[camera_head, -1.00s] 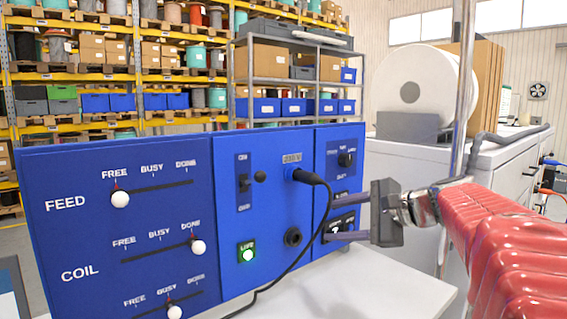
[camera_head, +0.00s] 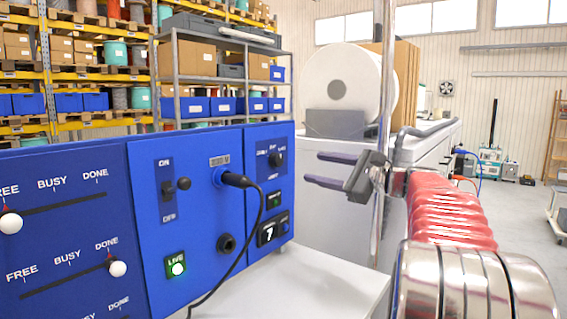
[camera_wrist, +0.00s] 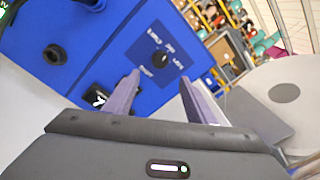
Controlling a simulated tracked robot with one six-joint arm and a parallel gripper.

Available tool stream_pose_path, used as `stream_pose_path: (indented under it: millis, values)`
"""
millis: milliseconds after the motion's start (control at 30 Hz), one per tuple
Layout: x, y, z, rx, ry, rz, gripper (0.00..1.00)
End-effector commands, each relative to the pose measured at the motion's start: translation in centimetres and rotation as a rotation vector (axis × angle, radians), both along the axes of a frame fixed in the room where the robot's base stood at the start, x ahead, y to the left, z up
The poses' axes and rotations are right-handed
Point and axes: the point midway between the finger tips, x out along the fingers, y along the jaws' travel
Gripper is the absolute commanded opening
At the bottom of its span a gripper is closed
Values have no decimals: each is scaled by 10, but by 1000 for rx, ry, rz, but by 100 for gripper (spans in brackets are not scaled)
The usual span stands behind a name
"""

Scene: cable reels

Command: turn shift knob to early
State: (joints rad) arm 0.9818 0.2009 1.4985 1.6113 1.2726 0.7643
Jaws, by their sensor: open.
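The shift knob (camera_head: 278,159) is a small black round knob at the top of the blue panel's right-hand section. It also shows in the wrist view (camera_wrist: 158,60), with small white labels around it; its pointer direction is too small to tell. My gripper (camera_head: 328,170) is open and empty, to the right of the panel in the head view. In the wrist view my gripper's fingers (camera_wrist: 160,82) point toward the panel, with the knob lying between their lines and beyond the tips. Nothing touches the knob.
The blue panel (camera_head: 200,210) also carries a toggle switch (camera_head: 168,187), a green lit lamp (camera_head: 177,268), a plugged black cable (camera_head: 259,225) and white-knobbed sliders (camera_head: 117,269). A small counter (camera_head: 267,233) sits below the knob. A metal post (camera_head: 385,90) stands behind my gripper.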

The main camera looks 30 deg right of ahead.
Motion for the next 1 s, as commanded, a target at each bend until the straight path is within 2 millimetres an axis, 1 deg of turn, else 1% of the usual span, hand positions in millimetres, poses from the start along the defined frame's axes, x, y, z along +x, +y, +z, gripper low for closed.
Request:
stream_pose_path:
  millis: [167, 733, 900, 1000]
  values:
    - [20, 6, 0, 0, 0, 2, 50]
    - [103, 30, -1, 0, 1, 1, 50]
    - [120, 35, 0, -1, 0, -1, 50]
    - [125, 36, -1, 0, 1, -2, 50]
